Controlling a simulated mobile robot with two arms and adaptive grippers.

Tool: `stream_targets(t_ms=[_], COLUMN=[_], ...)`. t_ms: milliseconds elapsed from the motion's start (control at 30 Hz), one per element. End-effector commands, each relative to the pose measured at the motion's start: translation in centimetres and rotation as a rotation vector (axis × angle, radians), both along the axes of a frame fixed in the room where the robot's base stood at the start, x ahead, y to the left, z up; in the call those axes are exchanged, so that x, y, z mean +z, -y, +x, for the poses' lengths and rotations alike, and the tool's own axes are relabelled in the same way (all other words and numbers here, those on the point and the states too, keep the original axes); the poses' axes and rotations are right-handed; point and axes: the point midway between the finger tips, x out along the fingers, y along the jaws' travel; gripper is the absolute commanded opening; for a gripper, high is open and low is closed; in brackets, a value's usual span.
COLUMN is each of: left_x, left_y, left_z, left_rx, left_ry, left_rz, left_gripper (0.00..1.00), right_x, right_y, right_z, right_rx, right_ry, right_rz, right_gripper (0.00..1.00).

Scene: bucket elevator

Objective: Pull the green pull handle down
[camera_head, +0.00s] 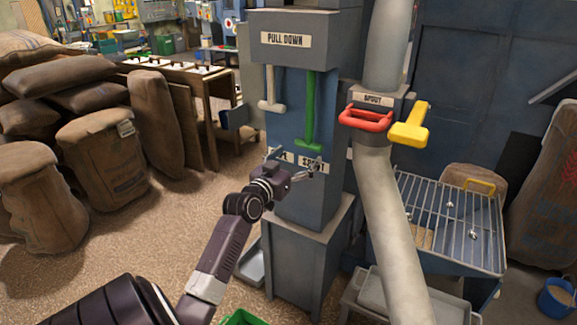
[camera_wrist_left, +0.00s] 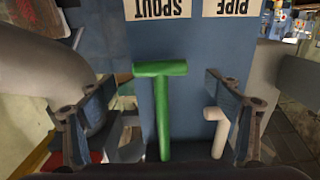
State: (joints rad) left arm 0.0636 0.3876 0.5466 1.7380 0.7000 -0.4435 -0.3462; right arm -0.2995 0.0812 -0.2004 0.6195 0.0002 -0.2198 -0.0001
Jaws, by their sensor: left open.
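The green pull handle (camera_head: 310,118) hangs on the front of the grey-blue elevator column, under a "PULL DOWN" sign (camera_head: 285,39). It is a vertical rod with a crossbar at its lower end. My left gripper (camera_head: 295,163) is open and empty, just below the crossbar in the head view. In the left wrist view the image is upside down; the green handle (camera_wrist_left: 160,105) stands between the open fingers (camera_wrist_left: 160,110), nearer the left one, with no contact visible. A shorter white handle (camera_head: 271,90) hangs to its left; it also shows in the wrist view (camera_wrist_left: 214,130). My right gripper is not in view.
A red handle (camera_head: 366,119) and a yellow handle (camera_head: 410,125) stick out at the "SPOUT" box on the right. A pale pipe (camera_head: 385,210) runs down beside the column. A metal grate (camera_head: 450,220) is at right, and sacks (camera_head: 100,160) are piled at left.

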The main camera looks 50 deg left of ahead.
Motion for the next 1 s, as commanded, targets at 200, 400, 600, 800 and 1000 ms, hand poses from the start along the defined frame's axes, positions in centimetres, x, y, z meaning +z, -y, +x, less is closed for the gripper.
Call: stream_targets(t_ms=[200,400,600,800,1000], left_x=[-0.1,-0.1,-0.1,-0.1,-0.1], left_y=[1.2,1.8,1.9,1.9,1.9], left_z=[-3.9,-5.6,-5.9,-5.9,-5.9], left_rx=[0.000,0.000,0.000,0.000,0.000], left_ry=[-0.003,-0.002,-0.002,-0.002,-0.002], left_rz=[0.000,-0.002,-0.002,-0.002,-0.002], left_gripper=[0.83,0.83,0.83,0.83,0.83], right_x=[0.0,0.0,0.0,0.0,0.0], right_y=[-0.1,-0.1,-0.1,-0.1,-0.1], right_z=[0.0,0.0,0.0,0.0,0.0], right_rx=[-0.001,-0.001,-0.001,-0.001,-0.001], right_ry=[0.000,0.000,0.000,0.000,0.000], right_rz=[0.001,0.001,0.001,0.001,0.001], right_gripper=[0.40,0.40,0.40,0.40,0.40])
